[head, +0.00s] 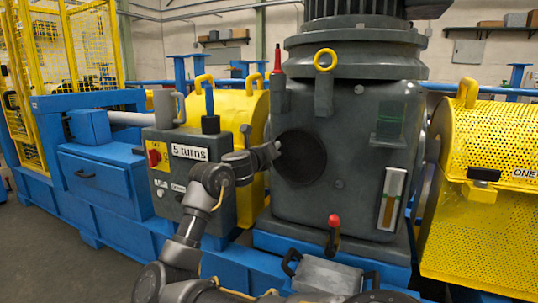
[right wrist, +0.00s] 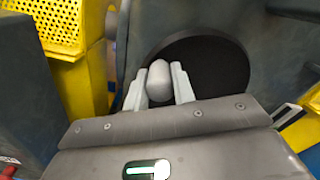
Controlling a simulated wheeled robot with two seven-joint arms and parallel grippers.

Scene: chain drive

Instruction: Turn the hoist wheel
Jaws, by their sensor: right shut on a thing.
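The hoist wheel, a black disc (head: 302,157), sits on the front of the dark grey machine housing; the disc also shows in the right wrist view (right wrist: 210,65). My right gripper (head: 274,152) is at the disc's left edge in the head view. In the right wrist view, its two pale fingers (right wrist: 159,85) are shut on a rounded light grey handle (right wrist: 159,80) in front of the disc. How the handle joins the disc is hidden. My left gripper is not in view.
Yellow perforated guards (head: 500,150) stand right. A metal case (head: 325,275) lies in front.

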